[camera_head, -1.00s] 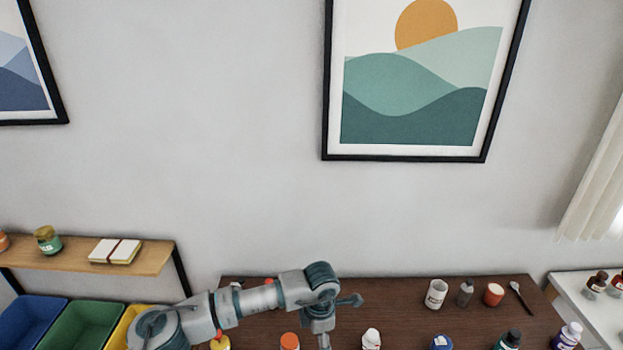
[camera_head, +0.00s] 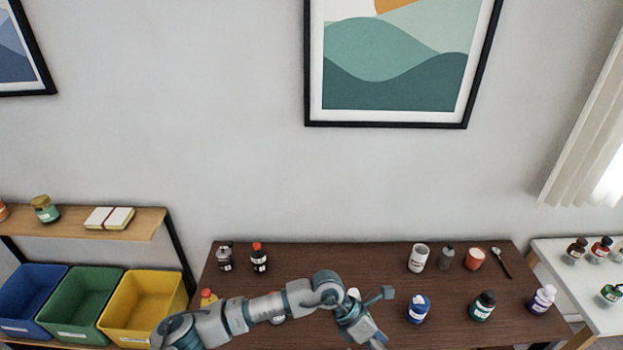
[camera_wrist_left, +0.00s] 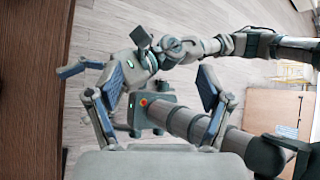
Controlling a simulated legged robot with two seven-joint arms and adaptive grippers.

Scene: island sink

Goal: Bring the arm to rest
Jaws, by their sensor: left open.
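My left arm (camera_head: 250,312) comes in from the left in the head view and reaches over the front of the brown table. My left gripper (camera_head: 368,325) is at its end, near the bottom edge of the picture, above the table's front part. It also shows in the left wrist view (camera_wrist_left: 160,85), with its two fingers spread apart and nothing between them. Behind the fingers in that view are grey and dark parts of my own body above a wooden floor.
The brown table (camera_head: 300,256) bears several bottles and cups. A blue-labelled jar (camera_head: 418,309) stands right of my gripper. The arm hides some items. Blue, green and yellow bins (camera_head: 145,300) stand at left, below a shelf (camera_head: 150,225). A white table (camera_head: 600,305) is at right.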

